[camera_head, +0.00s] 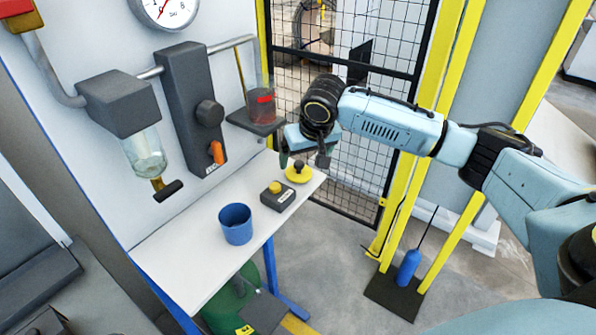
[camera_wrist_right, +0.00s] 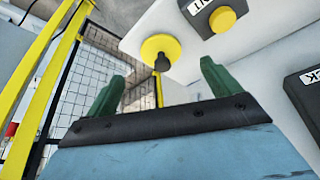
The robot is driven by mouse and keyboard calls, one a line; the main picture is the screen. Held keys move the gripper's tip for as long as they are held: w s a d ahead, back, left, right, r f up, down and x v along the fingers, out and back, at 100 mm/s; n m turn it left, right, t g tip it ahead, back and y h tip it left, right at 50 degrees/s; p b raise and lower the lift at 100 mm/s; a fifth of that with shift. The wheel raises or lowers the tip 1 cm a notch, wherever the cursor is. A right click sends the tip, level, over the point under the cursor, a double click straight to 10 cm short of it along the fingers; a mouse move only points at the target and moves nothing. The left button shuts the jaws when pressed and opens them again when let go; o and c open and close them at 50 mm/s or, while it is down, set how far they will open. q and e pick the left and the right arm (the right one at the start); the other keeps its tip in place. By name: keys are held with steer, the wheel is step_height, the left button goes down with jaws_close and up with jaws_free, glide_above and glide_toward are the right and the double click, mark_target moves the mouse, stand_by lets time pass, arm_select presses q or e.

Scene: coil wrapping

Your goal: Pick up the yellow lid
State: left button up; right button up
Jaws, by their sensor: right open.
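The yellow lid (camera_head: 298,173) is a round disc with a black knob on top. It lies on the white table (camera_head: 196,254) near its far right corner. In the right wrist view the lid (camera_wrist_right: 158,47) shows ahead of and between the two green fingers, with its black knob towards the gripper. My right gripper (camera_head: 303,160) is open and empty, just above and beside the lid in the head view. In the right wrist view its fingertips (camera_wrist_right: 161,77) are spread wide and appear apart from the lid. My left gripper is not in view.
A grey box with a yellow button (camera_head: 277,195) stands close to the lid. A blue cup (camera_head: 235,224) is farther left on the table. A wall panel with a glass jar (camera_head: 145,152) and a red-marked cup (camera_head: 261,102) rises behind. A mesh fence (camera_head: 345,150) stands beyond the table.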

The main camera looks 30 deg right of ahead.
mark_target(301, 168)
steer(key=shift+w+f, duration=0.3)
steer(key=shift+f, duration=0.3)
steer(key=shift+w+f, duration=0.2)
steer(key=shift+f, duration=0.1)
steer(key=x, duration=0.2)
steer(key=shift+d+f, duration=0.1)
steer(key=shift+f, duration=0.25)
steer(key=shift+x, duration=1.15)
steer(key=shift+w+f, duration=0.15)
steer(key=shift+c, duration=0.6)
steer(key=c, duration=1)
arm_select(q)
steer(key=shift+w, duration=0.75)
